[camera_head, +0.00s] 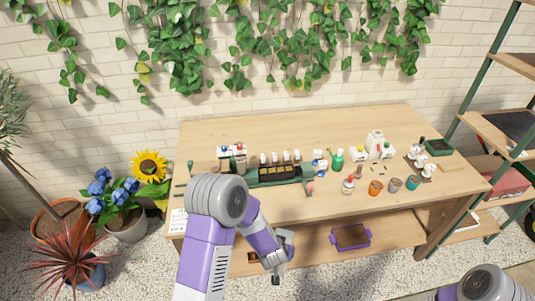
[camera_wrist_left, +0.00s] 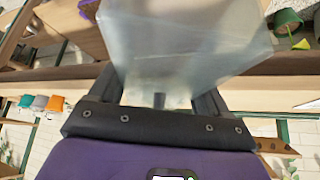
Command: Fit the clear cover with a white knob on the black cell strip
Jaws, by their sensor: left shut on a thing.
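The clear cover (camera_wrist_left: 185,45) fills the upper middle of the left wrist view as a translucent, boxy shape. My left gripper (camera_wrist_left: 158,100) is shut on it, with a dark finger on each side; the white knob is not clearly visible there. In the head view my left gripper (camera_head: 279,262) is low, in front of the table's front edge, and the cover is hard to make out. The black cell strip (camera_head: 278,172) lies in a green holder on the table, farther back than the gripper. My right arm shows at the bottom right, but its gripper is out of frame.
The wooden table (camera_head: 360,125) has free room at its back. White labels or bottles stand behind the strip. Small pots (camera_head: 375,187), a green bottle (camera_head: 337,159) and a white bottle (camera_head: 374,140) stand to the right. A purple tray (camera_head: 351,237) is on the lower shelf.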

